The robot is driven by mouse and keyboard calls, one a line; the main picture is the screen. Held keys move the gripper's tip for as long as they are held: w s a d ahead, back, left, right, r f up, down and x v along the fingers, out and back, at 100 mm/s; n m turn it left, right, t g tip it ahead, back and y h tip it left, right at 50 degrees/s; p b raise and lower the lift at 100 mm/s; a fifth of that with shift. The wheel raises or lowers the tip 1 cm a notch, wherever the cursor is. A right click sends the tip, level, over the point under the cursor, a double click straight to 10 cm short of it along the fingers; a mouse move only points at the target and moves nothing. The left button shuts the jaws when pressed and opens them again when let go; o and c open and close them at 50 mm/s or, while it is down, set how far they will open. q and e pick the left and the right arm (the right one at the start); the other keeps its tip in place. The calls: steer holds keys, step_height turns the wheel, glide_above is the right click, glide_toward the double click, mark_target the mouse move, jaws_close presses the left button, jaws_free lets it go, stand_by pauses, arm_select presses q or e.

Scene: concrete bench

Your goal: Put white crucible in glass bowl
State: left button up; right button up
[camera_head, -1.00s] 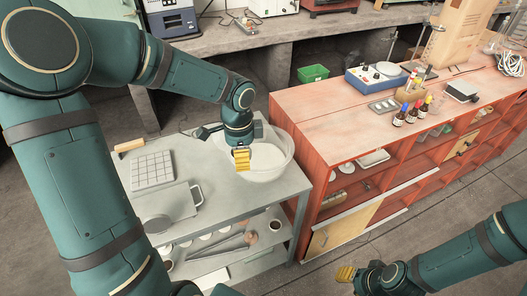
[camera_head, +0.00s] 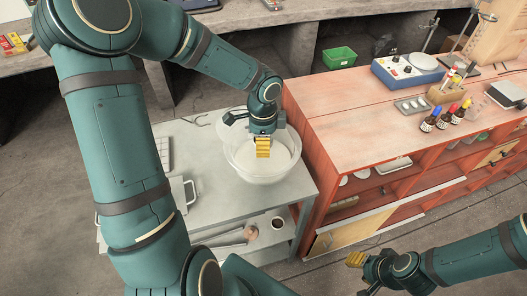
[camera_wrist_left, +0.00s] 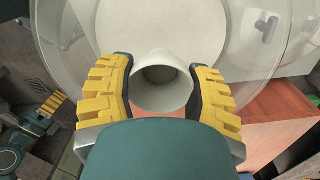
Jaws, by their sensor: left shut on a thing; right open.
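My left gripper (camera_head: 263,147) is over the glass bowl (camera_head: 236,168), its yellow fingertips within the rim's outline in the head view. In the left wrist view, the gripper (camera_wrist_left: 165,90) is shut on the white crucible (camera_wrist_left: 162,85), with a yellow finger on either side and its hollow opening toward the camera. The clear bowl (camera_wrist_left: 55,30) surrounds the crucible there; I cannot tell if the crucible touches the bottom. In the head view the crucible is hidden by the gripper. My right gripper (camera_head: 356,259) is open and away from the bowl, at the lower right.
The bowl stands on a grey table (camera_head: 210,190) beside a red cabinet (camera_head: 345,115). On the cabinet are dropper bottles (camera_head: 440,118), a blue instrument (camera_head: 405,70) and a small tray (camera_head: 411,106). A green bin (camera_head: 339,57) stands behind. A lower shelf holds a dark cup (camera_head: 278,224).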

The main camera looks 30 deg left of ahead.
arm_select(q)
steer(key=shift+f+b, duration=0.5)
steer(key=shift+f, duration=1.25)
steer(key=shift+f, duration=0.2)
steer(key=o, duration=1.2)
steer(key=shift+c, duration=0.2)
steer(key=shift+r, duration=0.25)
step_height(320, 180, up, 10)
steer(key=p, duration=0.3)
steer(key=shift+r, duration=0.2)
steer(key=shift+r+p, duration=0.3)
steer(key=shift+r, duration=0.5)
